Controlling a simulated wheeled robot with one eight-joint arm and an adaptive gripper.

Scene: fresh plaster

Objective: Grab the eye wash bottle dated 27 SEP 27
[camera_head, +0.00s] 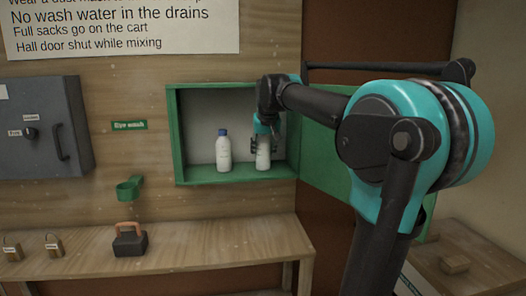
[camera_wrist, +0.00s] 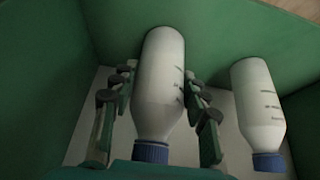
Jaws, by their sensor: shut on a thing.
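Two white eye wash bottles with blue caps stand side by side in an open green wall cabinet (camera_head: 180,140). My gripper (camera_head: 263,142) has its fingers on both sides of the right-hand bottle (camera_head: 263,160) in the head view. In the wrist view my gripper (camera_wrist: 160,92) is shut on this bottle (camera_wrist: 160,80), which is in the middle. The other bottle (camera_head: 223,150) stands apart to the left in the head view; it is at the right in the wrist view (camera_wrist: 258,105). Both carry dark print, too small and turned to read, so I cannot tell either date.
The green cabinet door (camera_head: 335,160) is open to the right, behind my arm. An "Eye wash" sign (camera_head: 129,125) and a green scoop-like holder (camera_head: 130,188) are on the wall left of it. Below, a wooden bench (camera_head: 200,241) bears a dark block with an orange handle (camera_head: 129,240) and padlocks (camera_head: 54,246).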

